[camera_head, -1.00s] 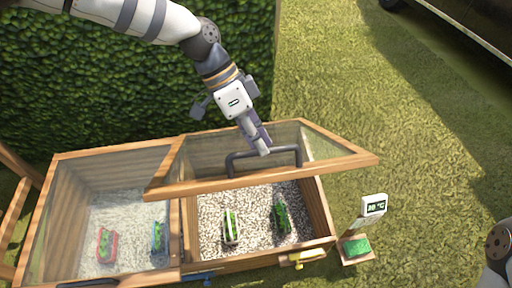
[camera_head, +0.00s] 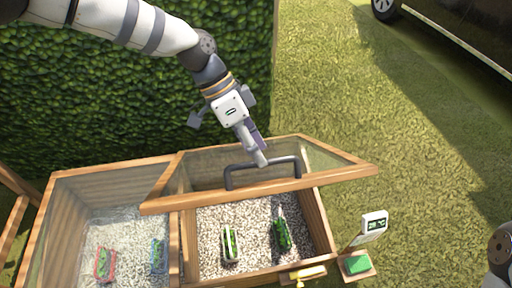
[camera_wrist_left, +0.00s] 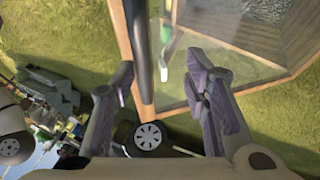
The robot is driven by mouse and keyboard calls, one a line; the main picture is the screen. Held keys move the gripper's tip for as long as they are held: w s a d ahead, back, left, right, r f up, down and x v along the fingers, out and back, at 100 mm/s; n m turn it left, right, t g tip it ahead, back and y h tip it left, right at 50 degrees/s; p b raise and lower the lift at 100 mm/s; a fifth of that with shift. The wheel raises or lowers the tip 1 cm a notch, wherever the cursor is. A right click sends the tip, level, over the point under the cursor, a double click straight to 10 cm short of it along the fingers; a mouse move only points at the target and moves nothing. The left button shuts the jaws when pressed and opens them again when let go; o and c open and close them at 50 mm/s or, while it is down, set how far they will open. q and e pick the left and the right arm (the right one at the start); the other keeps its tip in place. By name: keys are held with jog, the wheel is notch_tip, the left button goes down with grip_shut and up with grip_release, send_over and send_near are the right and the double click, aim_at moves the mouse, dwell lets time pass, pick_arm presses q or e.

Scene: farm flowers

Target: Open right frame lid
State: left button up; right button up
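The right frame lid (camera_head: 330,183) is a glazed wooden panel. It stands raised at a slant over the right half of the planter box, its front edge well above the gravel. A dark grey bar handle (camera_head: 235,166) is fixed on it. My left gripper (camera_head: 262,160) is at the handle's middle, reaching down from behind. In the left wrist view, its two fingers (camera_wrist_left: 160,85) are spread apart, with the dark handle bar (camera_wrist_left: 139,45) between them, nearer the left finger. The lid's glass and wooden edge also show there. My right gripper is out of view.
The right compartment (camera_head: 313,222) holds gravel and two small plants. The left compartment (camera_head: 65,225) has its own glazed cover. A yellow latch (camera_head: 303,274) is on the front. A temperature display (camera_head: 374,223) stands right of the box. A hedge (camera_head: 100,100) is behind.

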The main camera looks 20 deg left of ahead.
pick_arm(q)
jog(key=shift+a, duration=0.1)
jog(key=v, duration=1.2)
jog(key=shift+s, duration=0.1)
